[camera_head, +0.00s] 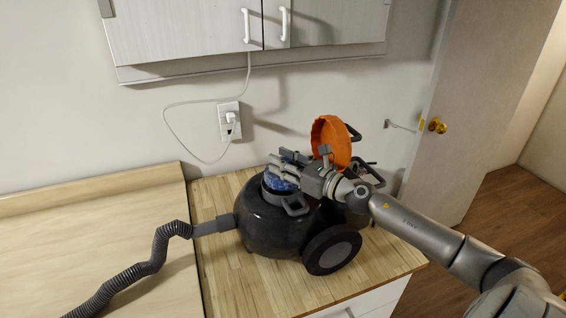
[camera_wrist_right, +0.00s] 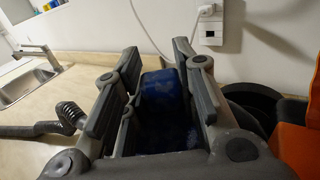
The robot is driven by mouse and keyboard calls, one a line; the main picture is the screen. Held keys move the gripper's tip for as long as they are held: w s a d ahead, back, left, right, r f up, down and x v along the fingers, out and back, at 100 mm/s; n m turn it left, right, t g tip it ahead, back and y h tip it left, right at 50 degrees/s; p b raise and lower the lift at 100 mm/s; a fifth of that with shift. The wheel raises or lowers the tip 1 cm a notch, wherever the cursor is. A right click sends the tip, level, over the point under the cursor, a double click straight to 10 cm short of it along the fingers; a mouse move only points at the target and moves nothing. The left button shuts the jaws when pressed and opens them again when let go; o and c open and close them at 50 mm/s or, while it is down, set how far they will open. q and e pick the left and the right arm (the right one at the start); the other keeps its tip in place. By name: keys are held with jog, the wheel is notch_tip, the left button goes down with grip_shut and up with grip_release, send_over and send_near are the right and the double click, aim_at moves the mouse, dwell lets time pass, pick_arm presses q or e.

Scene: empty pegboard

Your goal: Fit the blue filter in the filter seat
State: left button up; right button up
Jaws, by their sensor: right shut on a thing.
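The blue filter (camera_head: 279,181) is at the top opening of a dark vacuum cleaner (camera_head: 268,226); the filter seat inside is hidden beneath it. My right gripper (camera_head: 283,168) is shut on the filter from above and the right. In the right wrist view the blue filter (camera_wrist_right: 163,104) sits between the two fingers (camera_wrist_right: 158,90). I cannot tell how deep the filter sits in the opening. The orange lid (camera_head: 331,142) stands open behind the gripper. My left gripper is not in view.
The ribbed hose (camera_head: 133,270) runs left from the vacuum over the counter (camera_head: 85,235). A wheel (camera_head: 332,250) faces the front edge. A cord hangs to a wall socket (camera_head: 230,120) behind. Cabinets (camera_head: 185,28) overhang the back. An open door (camera_head: 455,110) stands at right.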

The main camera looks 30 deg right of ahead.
jog(key=shift+f+b, duration=1.9)
jog(key=shift+f, duration=0.15)
jog(key=o, duration=1.1)
jog(key=shift+s+f, duration=0.1)
jog(key=shift+s, duration=0.1)
